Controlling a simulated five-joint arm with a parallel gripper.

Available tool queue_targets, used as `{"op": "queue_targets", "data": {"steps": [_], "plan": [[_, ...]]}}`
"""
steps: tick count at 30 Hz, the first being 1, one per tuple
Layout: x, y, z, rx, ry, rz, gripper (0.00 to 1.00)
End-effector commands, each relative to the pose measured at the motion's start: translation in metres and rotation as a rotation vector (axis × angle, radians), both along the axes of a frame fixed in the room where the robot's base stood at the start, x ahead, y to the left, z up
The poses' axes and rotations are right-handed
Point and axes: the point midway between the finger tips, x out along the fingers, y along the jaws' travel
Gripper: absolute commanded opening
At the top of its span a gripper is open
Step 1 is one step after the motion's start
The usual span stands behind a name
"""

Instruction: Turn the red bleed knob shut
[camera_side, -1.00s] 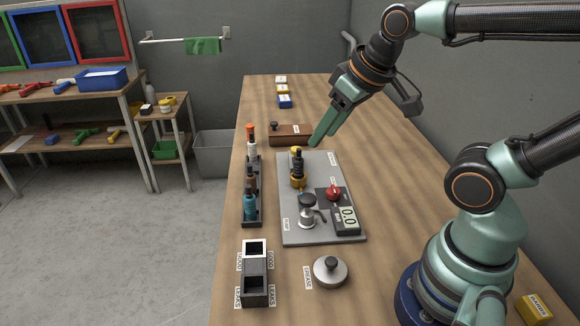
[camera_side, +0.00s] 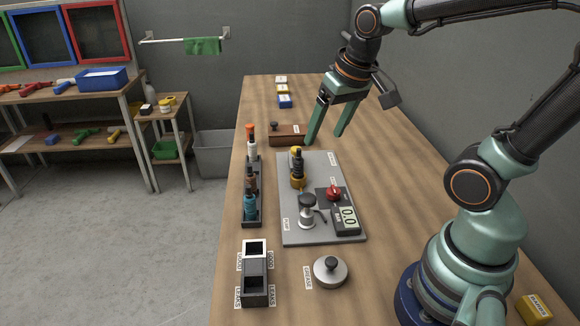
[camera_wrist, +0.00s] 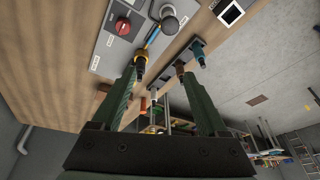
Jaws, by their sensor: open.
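The red bleed knob (camera_side: 333,192) sits on a dark block on the grey plate (camera_side: 291,235), beside a small meter (camera_side: 347,216) that reads 0.0. In the wrist view the red knob (camera_wrist: 123,26) shows near the top, beyond my fingers. My gripper (camera_side: 326,138) is open and empty above the far end of the plate, behind and above the knob and apart from it. In the wrist view its two green fingers (camera_wrist: 163,82) are spread wide with nothing held between them.
A silver pump (camera_side: 308,213) and a black-and-yellow fitting (camera_side: 298,170) stand on the plate. A rack (camera_side: 259,215) of bottle-like pieces stands left. The table right of the plate is clear.

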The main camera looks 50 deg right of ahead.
Motion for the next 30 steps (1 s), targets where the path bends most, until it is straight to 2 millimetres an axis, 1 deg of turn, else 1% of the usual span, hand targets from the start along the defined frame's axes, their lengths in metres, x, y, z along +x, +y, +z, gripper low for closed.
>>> {"op": "queue_targets", "data": {"steps": [1, 5, 9, 12, 15, 18, 23, 26, 30], "plan": [[0.005, -0.011, -0.009, 0.019, 0.044, -0.072, 0.77], [0.015, -0.036, -0.030, 0.067, 0.132, -0.262, 0.77], [0.022, -0.062, -0.056, 0.110, 0.220, -0.453, 0.77], [0.024, -0.077, -0.072, 0.132, 0.266, -0.561, 0.77], [0.025, -0.087, -0.083, 0.146, 0.298, -0.636, 0.77], [0.025, -0.092, -0.090, 0.153, 0.314, -0.676, 0.77], [0.025, -0.093, -0.100, 0.155, 0.321, -0.688, 0.77], [0.024, -0.093, -0.114, 0.156, 0.324, -0.687, 0.77], [0.024, -0.093, -0.141, 0.155, 0.325, -0.686, 0.77]]}}
